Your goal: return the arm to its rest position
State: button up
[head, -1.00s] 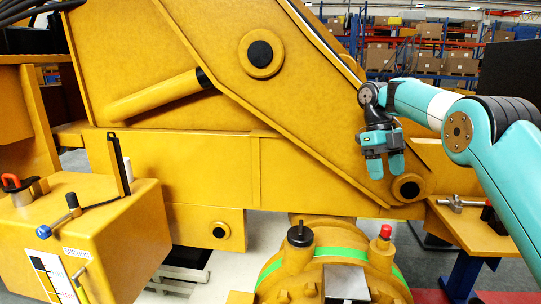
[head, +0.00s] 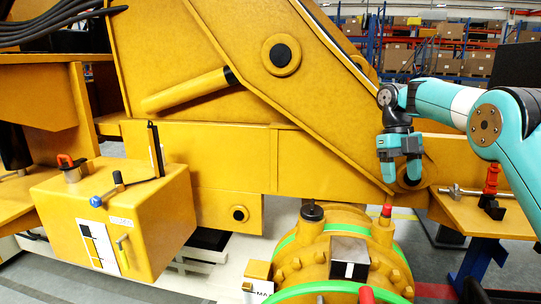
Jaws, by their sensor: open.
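My teal arm (head: 450,100) reaches in from the right edge. My gripper (head: 400,170) hangs at its end, pointing down, with two teal fingers slightly apart and nothing between them. It shows in front of the yellow machine's slanted boom (head: 330,110), near the boom's lower end. I cannot tell how far it is from the boom; no contact is visible.
A yellow box (head: 160,225) with a lever and red-handled part stands left. A yellow round housing (head: 300,262) with a green ring (head: 330,288) is low in front. A yellow shelf (head: 490,222) at right holds a red-and-black tool (head: 491,190).

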jog(key=s+a+f+m+t+y, duration=0.1)
jog(key=s+a+f+m+t, duration=0.1)
jog(key=s+m, duration=0.65)
jog(key=s+a+f+m+t+y, duration=0.1)
jog(key=s+a+m+t, duration=0.2)
jog(key=m, duration=1.1)
jog(key=s+d+f+m+t+h, duration=0.1)
jog(key=s+d+f+m, duration=0.15)
jog(key=s+m, duration=0.5)
jog(key=s+d+f+m+t, duration=0.1)
jog(key=s+f+m, duration=0.2)
jog(key=s+m, duration=0.45)
jog(key=s+a+n+g+y+b, duration=0.1)
jog(key=s+a+n+y+b, duration=0.1)
jog(key=a, duration=0.5)
jog(key=s+a+f+n+g+y+b, duration=0.1)
jog(key=s+a+n+g+y+b, duration=0.1)
jog(key=s+a+n+b, duration=0.2)
jog(key=s+a+b, duration=0.3)
jog(key=s, duration=0.1)
jog(key=shift+a+n, duration=0.25)
jog(key=shift+n, duration=0.1)
